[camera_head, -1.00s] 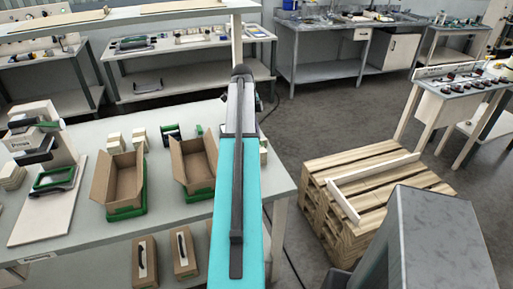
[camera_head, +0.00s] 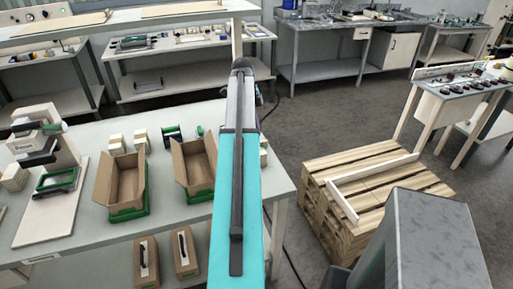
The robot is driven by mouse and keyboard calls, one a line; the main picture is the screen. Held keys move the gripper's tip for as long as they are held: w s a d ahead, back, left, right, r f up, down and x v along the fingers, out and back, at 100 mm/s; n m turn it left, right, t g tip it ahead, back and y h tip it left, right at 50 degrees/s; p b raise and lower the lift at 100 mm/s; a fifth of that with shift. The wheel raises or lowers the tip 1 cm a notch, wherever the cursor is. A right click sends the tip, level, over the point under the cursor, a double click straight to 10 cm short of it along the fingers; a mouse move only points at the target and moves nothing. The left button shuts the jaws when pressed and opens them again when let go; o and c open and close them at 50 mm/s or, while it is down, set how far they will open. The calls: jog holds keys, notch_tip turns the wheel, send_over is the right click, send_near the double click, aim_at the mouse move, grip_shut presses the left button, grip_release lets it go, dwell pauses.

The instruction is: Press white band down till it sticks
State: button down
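I cannot pick out a white band with certainty. A pale L-shaped strip (camera_head: 345,204) lies on the wooden pallet stack at the right; I cannot tell whether it is the band. Two open cardboard boxes, one (camera_head: 124,181) at the left and one (camera_head: 195,166) beside my arm, stand in green trays on the grey table. My turquoise arm runs up the middle of the view and covers part of the table's right end. My gripper does not show, so its place and state are hidden.
Small pale blocks (camera_head: 116,144) sit behind the boxes. The pallet stack (camera_head: 322,207) stands right of the table (camera_head: 85,243). Grey floor (camera_head: 345,118) lies open behind it.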

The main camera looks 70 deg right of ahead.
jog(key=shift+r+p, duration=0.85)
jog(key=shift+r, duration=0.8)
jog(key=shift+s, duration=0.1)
